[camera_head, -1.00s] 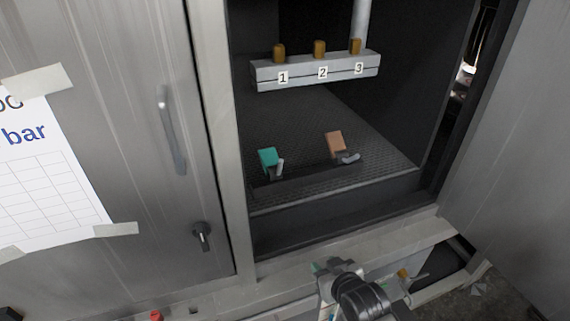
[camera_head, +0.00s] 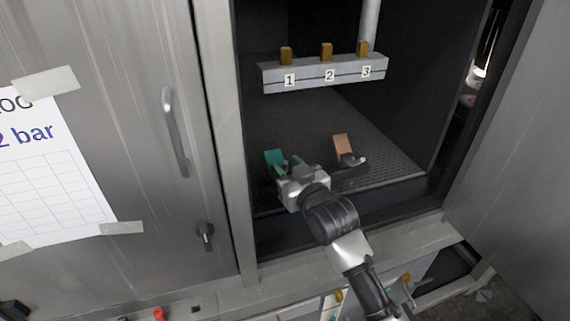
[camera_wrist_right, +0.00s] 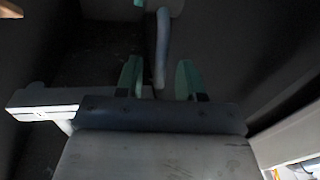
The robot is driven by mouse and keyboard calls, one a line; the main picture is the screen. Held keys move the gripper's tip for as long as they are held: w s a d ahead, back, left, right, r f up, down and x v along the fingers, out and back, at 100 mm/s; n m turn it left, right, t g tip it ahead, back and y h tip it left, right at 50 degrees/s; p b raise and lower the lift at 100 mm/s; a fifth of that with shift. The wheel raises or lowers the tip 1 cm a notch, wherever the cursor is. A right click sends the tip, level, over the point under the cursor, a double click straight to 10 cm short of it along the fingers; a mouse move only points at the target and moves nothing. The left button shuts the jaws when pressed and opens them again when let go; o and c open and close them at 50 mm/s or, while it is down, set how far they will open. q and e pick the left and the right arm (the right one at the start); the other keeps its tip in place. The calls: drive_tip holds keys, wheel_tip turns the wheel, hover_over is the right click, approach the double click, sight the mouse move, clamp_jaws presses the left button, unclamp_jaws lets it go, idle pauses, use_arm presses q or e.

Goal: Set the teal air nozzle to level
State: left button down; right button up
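The teal air nozzle (camera_head: 273,157) stands on the cabinet's dark floor at the left, its teal plate tilted. My right gripper (camera_head: 289,164) reaches into the cabinet from the front, just right of and in front of the plate, and hides its lower part. In the right wrist view, the green fingers (camera_wrist_right: 159,80) are open. The nozzle's grey tube (camera_wrist_right: 162,45) shows ahead, in line with the gap between them; I cannot tell whether it touches a finger. A bit of teal (camera_wrist_right: 165,5) shows at the top edge. My left gripper is not in view.
An orange plate with a grey nozzle (camera_head: 343,146) stands to the right. A grey bar (camera_head: 325,75) with several orange knobs and labels 1, 2, 3 hangs above. The cabinet's front sill (camera_head: 350,244) runs below my arm. A closed door with a handle (camera_head: 174,130) is at the left.

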sight(281, 155)
drive_tip(key=shift+w+a, duration=0.35)
drive_tip(key=shift+w, duration=0.25)
clamp_jaws()
drive_tip(key=w+r+g+p, duration=0.1)
drive_tip(key=p, duration=0.4)
drive_tip(key=w+g+h+p, duration=0.1)
drive_tip(key=g+p, duration=0.1)
drive_tip(key=p, duration=0.4)
drive_tip(key=shift+a+r+m+h, duration=0.3)
drive_tip(key=shift+r, duration=0.1)
drive_tip(key=shift+w+f+g+p, duration=0.15)
drive_tip(key=shift+f+g+p, duration=0.15)
drive_tip(key=shift+g+p, duration=0.25)
